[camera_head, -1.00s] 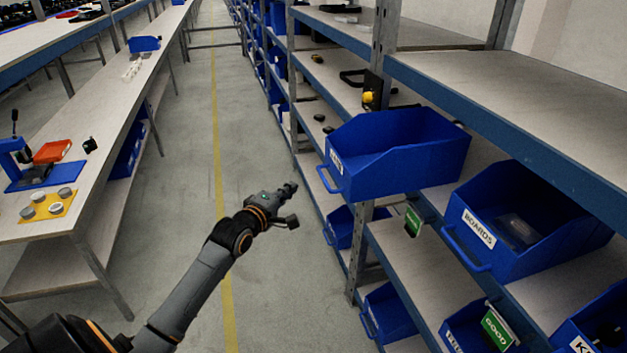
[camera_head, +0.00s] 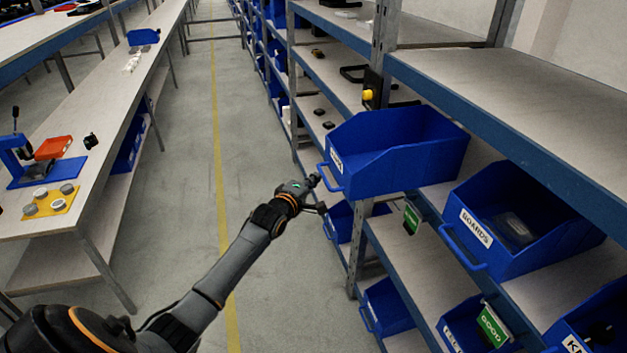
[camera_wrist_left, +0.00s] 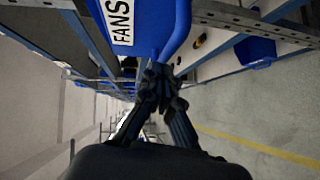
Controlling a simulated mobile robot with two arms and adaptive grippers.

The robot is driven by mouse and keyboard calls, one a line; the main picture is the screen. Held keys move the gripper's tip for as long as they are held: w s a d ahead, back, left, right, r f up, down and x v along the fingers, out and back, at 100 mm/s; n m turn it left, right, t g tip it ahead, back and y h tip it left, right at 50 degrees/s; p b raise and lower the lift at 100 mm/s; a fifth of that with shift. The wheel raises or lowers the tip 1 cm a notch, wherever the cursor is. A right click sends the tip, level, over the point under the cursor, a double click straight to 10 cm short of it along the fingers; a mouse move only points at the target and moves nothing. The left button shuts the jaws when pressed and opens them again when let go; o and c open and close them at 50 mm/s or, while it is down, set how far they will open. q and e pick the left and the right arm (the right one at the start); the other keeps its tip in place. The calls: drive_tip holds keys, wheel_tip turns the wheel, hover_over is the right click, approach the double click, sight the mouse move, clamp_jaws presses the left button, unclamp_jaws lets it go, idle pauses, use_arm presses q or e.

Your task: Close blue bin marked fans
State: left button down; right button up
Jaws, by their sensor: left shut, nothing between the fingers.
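The blue bin marked FANS (camera_head: 395,150) sits on the right-hand shelf in the head view and sticks out over the aisle. Its blue handle (camera_head: 328,178) faces the aisle. In the left wrist view the FANS label (camera_wrist_left: 120,20) and the bin's blue front (camera_wrist_left: 160,25) show close up. My left gripper (camera_head: 314,181) is shut and empty, right at the bin's handle. In the left wrist view its fingertips (camera_wrist_left: 160,75) are at the lower end of the handle; I cannot tell whether they touch. My right gripper is not in view.
A blue bin marked BOARDS (camera_head: 520,235) stands on the shelf to the right, with more blue bins below. A metal shelf post (camera_head: 383,45) rises behind the FANS bin. A workbench (camera_head: 100,150) lines the left side. The aisle floor (camera_head: 190,200) between is clear.

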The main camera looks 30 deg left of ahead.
use_arm(q)
drive_tip(key=w+d+b, duration=0.1)
drive_tip(key=w+d, duration=0.2)
drive_tip(key=w+d+b, duration=0.1)
drive_tip(key=w+d, duration=0.2)
drive_tip(key=w, duration=0.1)
drive_tip(key=w+d+b, duration=0.2)
drive_tip(key=w+d, duration=0.1)
drive_tip(key=w, duration=0.1)
drive_tip(key=shift+d+f, duration=0.1)
drive_tip(key=shift+d, duration=0.25)
drive_tip(key=w+d, duration=0.1)
drive_tip(key=w, duration=0.1)
drive_tip(key=w+d+b, duration=0.1)
drive_tip(key=w+d, duration=0.1)
drive_tip(key=shift+d, duration=0.15)
drive_tip(key=shift+w+d, duration=0.25)
drive_tip(key=shift+w, duration=0.1)
drive_tip(key=shift+r, duration=0.25)
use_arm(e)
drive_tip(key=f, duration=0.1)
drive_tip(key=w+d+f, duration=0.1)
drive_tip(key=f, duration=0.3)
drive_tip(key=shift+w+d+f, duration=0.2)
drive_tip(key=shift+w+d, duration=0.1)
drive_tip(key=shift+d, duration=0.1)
use_arm(q)
drive_tip(key=shift+d, duration=0.1)
drive_tip(key=shift+r, duration=0.1)
